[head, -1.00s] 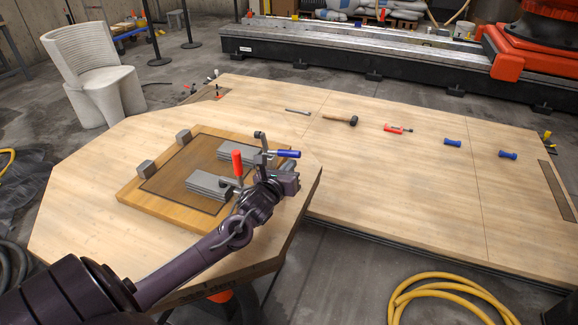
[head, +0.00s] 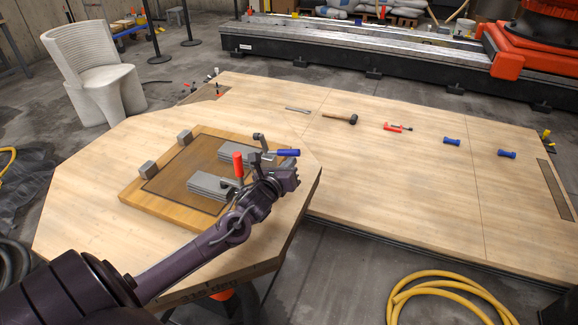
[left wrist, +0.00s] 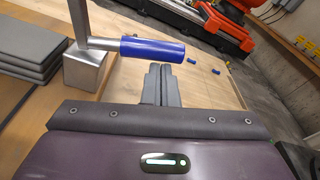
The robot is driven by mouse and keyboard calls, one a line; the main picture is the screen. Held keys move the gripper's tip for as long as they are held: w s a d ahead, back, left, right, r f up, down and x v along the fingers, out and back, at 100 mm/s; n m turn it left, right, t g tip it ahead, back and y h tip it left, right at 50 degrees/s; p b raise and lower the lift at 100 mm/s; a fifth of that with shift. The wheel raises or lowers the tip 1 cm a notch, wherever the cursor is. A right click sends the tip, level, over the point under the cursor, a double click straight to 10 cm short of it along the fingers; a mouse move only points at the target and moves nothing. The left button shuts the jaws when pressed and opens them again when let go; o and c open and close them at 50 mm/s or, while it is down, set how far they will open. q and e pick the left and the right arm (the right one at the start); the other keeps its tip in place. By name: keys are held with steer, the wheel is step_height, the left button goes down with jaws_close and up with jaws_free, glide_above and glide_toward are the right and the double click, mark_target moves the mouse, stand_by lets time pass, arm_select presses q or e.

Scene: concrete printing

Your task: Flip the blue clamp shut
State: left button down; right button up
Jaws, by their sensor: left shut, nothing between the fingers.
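The blue clamp's handle (head: 288,152) sticks out sideways to the right, roughly level, and its metal arm stands up at the right edge of the wooden board (head: 160,207). In the left wrist view the blue handle (left wrist: 152,49) lies across the top, joined to a metal bar above a steel block. My left gripper (head: 291,176) is at the near side of the clamp, just below the handle. Its fingers (left wrist: 159,84) are shut and empty, pointing toward the handle's right part. Whether they touch it I cannot tell. My right gripper is not in view.
A red-handled clamp (head: 238,166) stands upright close to my left wrist. Grey slabs (head: 209,187) lie on the board. A mallet (head: 341,118), a red tool (head: 397,128) and blue-handled pieces (head: 452,141) lie farther off on the wooden table (head: 390,190).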

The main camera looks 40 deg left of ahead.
mark_target(284, 151)
arm_select(q)
steer(key=r+p, duration=0.1)
steer(key=a+r+n+p, duration=0.1)
steer(key=r+p, duration=0.1)
steer(key=shift+s+r, duration=0.1)
steer(key=shift+r, duration=0.2)
steer(key=shift+a+r+n+h+p, duration=0.25)
steer(key=shift+r+n+h+p, duration=0.05)
steer(key=shift+n+p, duration=0.3)
steer(key=shift+s+a+r+p, duration=0.1)
steer(key=shift+a+r+p, duration=0.15)
steer(key=shift+r+p, duration=0.05)
steer(key=shift+a, duration=0.1)
steer(key=shift+f, duration=0.1)
